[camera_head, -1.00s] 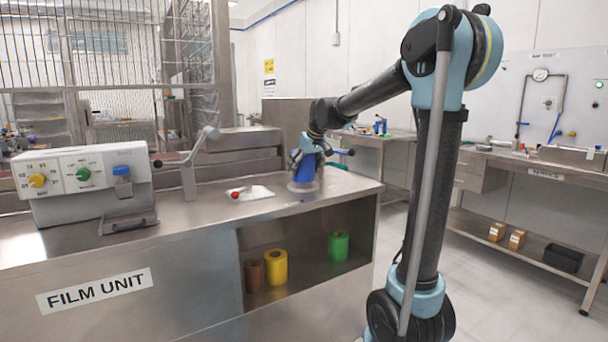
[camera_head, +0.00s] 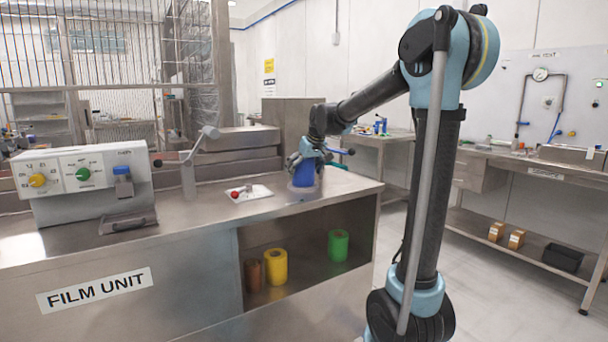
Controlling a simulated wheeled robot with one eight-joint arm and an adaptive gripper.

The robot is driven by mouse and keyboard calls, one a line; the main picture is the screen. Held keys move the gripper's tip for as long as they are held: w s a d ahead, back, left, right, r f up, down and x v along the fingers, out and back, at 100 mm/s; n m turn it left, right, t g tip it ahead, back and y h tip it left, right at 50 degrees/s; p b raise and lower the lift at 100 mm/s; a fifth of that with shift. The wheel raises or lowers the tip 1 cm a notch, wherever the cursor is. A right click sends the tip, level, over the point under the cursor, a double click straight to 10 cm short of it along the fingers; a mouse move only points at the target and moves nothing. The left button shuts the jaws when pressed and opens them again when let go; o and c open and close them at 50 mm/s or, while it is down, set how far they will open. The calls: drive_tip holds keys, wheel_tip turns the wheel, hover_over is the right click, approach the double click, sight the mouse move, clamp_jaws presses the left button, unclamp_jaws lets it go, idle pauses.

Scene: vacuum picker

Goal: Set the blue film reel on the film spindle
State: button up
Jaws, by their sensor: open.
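The blue film reel (camera_head: 304,177) stands upright on the right part of the steel counter, over a pale round base (camera_head: 303,188). The film spindle itself is not visible; the reel and my gripper cover that spot. My gripper (camera_head: 304,163) points down at the top of the reel, with its fingers open around or just above the reel's upper part. Whether the fingers touch the reel cannot be told at this size.
A white tray (camera_head: 262,194) with a red-knobbed part lies left of the reel. A control box (camera_head: 85,180) and a lever post (camera_head: 189,178) stand further left. Yellow (camera_head: 274,267), green (camera_head: 338,245) and brown (camera_head: 253,274) rolls stand on the shelf below.

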drive_tip(key=v, duration=1.2)
drive_tip(key=s+d+f+m+g+h, duration=0.1)
drive_tip(key=s+d+f+m, duration=0.1)
drive_tip(key=s+d+f, duration=0.4)
drive_tip(key=s+d+f+m+g+h, duration=0.1)
drive_tip(key=s+d+f, duration=0.6)
drive_tip(key=s+f, duration=0.7)
drive_tip(key=s+d+f+m+h, duration=0.1)
drive_tip(key=s+d+f+m, duration=0.2)
drive_tip(key=s+d+f, duration=0.4)
drive_tip(key=s+f, duration=0.3)
drive_tip(key=s, duration=0.5)
drive_tip(key=shift+s+d+f+m+g, duration=0.25)
drive_tip(key=shift+s+f+m+g, duration=0.05)
drive_tip(key=shift+s+f+g, duration=0.1)
drive_tip(key=shift+w, duration=0.1)
drive_tip(key=shift+w+f, duration=0.15)
drive_tip(key=shift+w, duration=0.3)
